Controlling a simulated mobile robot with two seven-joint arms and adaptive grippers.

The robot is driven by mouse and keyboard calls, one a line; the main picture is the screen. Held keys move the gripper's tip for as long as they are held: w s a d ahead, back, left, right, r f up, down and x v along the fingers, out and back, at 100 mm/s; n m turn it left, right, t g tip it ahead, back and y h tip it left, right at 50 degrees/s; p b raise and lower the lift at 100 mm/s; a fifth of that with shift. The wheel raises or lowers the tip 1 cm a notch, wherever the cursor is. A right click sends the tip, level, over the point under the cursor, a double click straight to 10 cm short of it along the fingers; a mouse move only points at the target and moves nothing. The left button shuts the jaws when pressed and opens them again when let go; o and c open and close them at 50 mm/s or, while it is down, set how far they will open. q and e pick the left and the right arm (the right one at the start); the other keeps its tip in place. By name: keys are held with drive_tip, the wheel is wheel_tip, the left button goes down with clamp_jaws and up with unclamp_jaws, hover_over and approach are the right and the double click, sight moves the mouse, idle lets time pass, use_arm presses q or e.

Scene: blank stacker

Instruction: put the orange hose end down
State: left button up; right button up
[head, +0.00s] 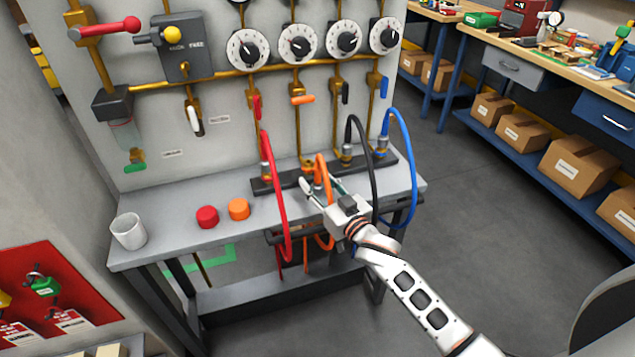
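The orange hose (321,165) arches up near the middle of the black rail (290,182) on the bench and hangs in a loop below the bench's front edge. Its end points down between the fingers of my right gripper (320,184), close to the rail. The fingers are spread to either side of it, and I see no clear contact. Whether the end sits on a fitting in the rail is partly hidden by the gripper. My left gripper is not in view.
Red (283,205), black (361,135) and blue (408,150) hoses loop close around the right gripper. A red cap (207,217), an orange cap (238,209) and a white cup (128,231) stand on the bench's left. Valves and gauges (248,50) line the panel behind.

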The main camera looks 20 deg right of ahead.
drive_tip(key=shift+r, duration=0.2)
drive_tip(key=shift+r+p, duration=0.3)
drive_tip(key=shift+r, duration=0.2)
drive_tip(key=v, duration=1.2)
drive_tip(key=s+a+f+n+g+h, duration=0.1)
drive_tip(key=s+f+g, duration=0.6)
drive_tip(key=s+f, duration=1.4)
drive_tip(key=shift+a+f+n, duration=0.4)
drive_tip(key=shift+a+f, duration=0.15)
drive_tip(key=shift+a, duration=0.05)
